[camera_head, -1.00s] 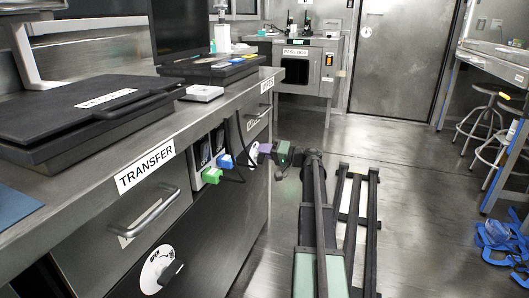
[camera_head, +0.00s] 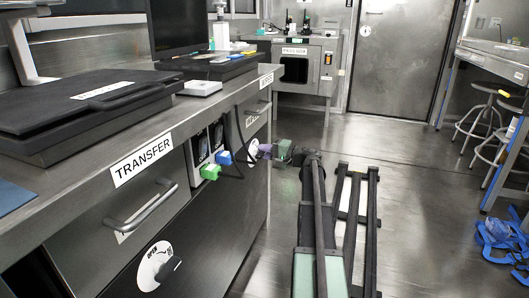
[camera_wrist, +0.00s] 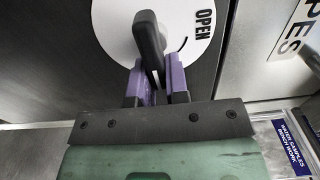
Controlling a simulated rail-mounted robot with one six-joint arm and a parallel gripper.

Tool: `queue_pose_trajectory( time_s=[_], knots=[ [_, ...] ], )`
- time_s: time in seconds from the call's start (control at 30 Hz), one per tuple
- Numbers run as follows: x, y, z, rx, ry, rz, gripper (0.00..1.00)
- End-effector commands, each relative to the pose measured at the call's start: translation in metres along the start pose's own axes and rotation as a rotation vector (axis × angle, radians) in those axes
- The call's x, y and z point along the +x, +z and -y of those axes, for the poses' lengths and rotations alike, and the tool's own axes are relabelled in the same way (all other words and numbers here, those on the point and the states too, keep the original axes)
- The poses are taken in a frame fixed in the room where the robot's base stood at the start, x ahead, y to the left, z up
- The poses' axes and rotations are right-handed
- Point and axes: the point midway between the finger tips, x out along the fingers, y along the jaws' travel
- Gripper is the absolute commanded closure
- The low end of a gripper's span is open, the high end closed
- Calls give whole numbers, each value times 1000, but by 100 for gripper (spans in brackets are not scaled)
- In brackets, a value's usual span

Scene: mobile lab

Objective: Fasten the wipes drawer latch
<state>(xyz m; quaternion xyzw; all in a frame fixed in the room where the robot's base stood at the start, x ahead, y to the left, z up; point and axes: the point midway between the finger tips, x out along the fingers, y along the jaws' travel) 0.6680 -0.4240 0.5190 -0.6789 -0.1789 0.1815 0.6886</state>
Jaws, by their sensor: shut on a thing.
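The wipes drawer latch is a white round dial (camera_wrist: 112,30) marked OPEN with a black knob handle (camera_wrist: 147,38) across it. It is on a dark cabinet front, and the dial (camera_head: 249,153) shows partly behind my gripper in the head view. My gripper (camera_wrist: 162,82), with purple fingers, is shut on the lower end of the black handle in the wrist view. In the head view my gripper (camera_head: 264,150) is at the dial. A partly cropped label ending in "PES" (camera_wrist: 290,32) is on the metal front beside the dial.
A green plug (camera_head: 210,172) and a blue plug (camera_head: 224,158) with cables are on the bench front left of my gripper. A TRANSFER drawer handle (camera_head: 144,206) and another OPEN dial (camera_head: 157,266) are nearer. The floor to the right has free room.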

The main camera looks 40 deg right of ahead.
Motion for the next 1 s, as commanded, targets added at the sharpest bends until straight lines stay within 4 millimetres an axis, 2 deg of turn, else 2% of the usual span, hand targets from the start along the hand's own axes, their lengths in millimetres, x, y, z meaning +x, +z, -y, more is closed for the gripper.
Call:
queue_pose_trajectory(
  time_s=[0.03, 0.3, 0.33, 0.5, 0.8, 0.87, 1.0],
  knots=[
    [0, 6, -2, 0, 5, 12, 100],
    [0, 6, -2, 0, 5, 12, 100],
    [0, 6, -2, 0, 4, 12, 82],
    [0, 5, -1, 1, 3, 10, 60],
    [-4, 2, 0, 1, 1, 7, 60],
    [-12, 2, 0, 1, 1, 6, 60],
    [-45, 3, 0, 1, 1, 3, 60]
  ],
)
